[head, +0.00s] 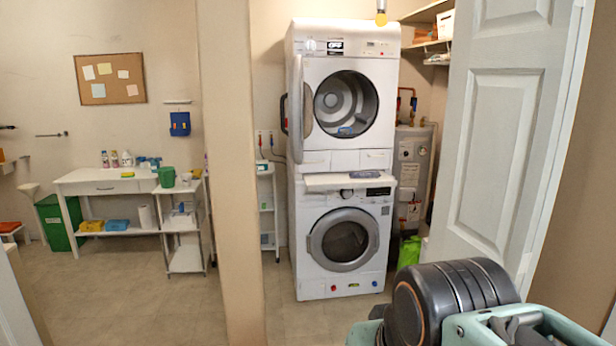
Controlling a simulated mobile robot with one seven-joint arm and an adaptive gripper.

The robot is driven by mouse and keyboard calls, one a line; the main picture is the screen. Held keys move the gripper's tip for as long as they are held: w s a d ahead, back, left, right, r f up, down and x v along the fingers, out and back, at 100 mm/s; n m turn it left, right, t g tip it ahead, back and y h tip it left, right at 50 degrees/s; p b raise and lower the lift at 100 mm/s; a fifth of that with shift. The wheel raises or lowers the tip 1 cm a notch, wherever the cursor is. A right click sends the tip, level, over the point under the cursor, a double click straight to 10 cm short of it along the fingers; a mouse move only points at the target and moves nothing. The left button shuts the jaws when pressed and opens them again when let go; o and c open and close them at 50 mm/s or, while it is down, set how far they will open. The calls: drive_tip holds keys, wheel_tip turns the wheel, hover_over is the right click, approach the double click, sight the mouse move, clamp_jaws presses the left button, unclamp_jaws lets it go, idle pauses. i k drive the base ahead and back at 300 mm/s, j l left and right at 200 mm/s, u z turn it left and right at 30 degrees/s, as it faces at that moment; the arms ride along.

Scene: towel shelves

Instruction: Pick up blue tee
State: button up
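No blue thing here is plainly a tee. A folded blue cloth (117,224) lies on the lower shelf of the white table at the left, beside a yellow one. A small blue item (345,130) shows inside the open upper machine. Another blue thing (180,124) hangs on the back wall. These are too small to tell for sure. My arm's black and teal links show at the bottom right, apart from all of these. My gripper is not in view.
A white table (75,190) with bottles and a white cart (187,258) stand at the left. A wall post (232,180) divides the view. Stacked machines (300,240) stand in the middle, the upper door open. A white door (500,150) is at the right. Floor in front is clear.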

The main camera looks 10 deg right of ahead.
sight(362, 175)
drive_tip(key=i+l+z, duration=0.15)
drive_tip(key=i+z, duration=0.25)
drive_tip(key=i, duration=1.85)
drive_tip(key=i+l, duration=0.1)
drive_tip(key=i, duration=1.05)
drive_tip(key=i+l+u, duration=0.1)
drive_tip(key=i+u, duration=0.2)
drive_tip(key=i, duration=0.15)
drive_tip(key=i+l+u, duration=0.3)
drive_tip(key=i+j+u, duration=0.1)
drive_tip(key=i+u, duration=0.3)
drive_tip(key=j+z, duration=0.1)
drive_tip(key=i+l, duration=0.1)
drive_tip(key=l, duration=0.35)
drive_tip(key=i+z, duration=0.05)
